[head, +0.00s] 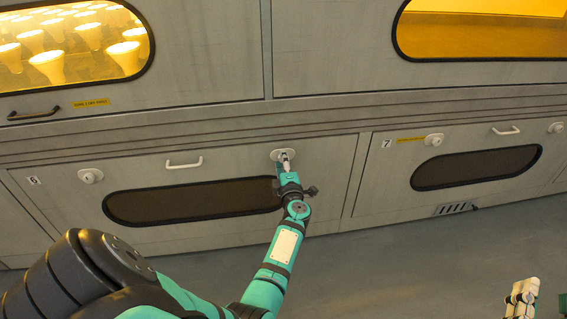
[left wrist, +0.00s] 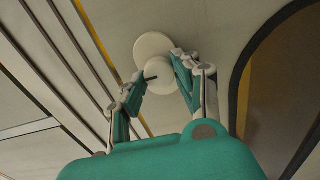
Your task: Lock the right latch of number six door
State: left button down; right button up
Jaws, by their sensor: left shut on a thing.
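The number six door (head: 240,160) is a grey panel at the left of the lower row, marked with a small 6 plate. It is closed. Its right latch (head: 278,154) is a white round disc with a smaller knob, also seen in the left wrist view (left wrist: 152,45). My left gripper (head: 286,161) is shut on this latch's knob; in the left wrist view its fingers (left wrist: 160,72) are on both sides of it. The gripper partly hides the latch, so its turn is hard to read. My right gripper (head: 522,298) shows in part at the bottom right, its fingers unclear.
The six door also has a left latch (head: 91,175), a white handle (head: 184,163) and a dark window (head: 160,204). The number seven door (head: 370,180) is to the right, with its own latch (head: 434,140). Lit bulbs (head: 88,36) show behind the upper left window. Grey floor lies below.

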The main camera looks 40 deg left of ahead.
pick_arm(q)
jog(key=shift+n, duration=0.3)
jog(key=c, duration=1)
grip_release()
jog(key=shift+o, duration=0.2)
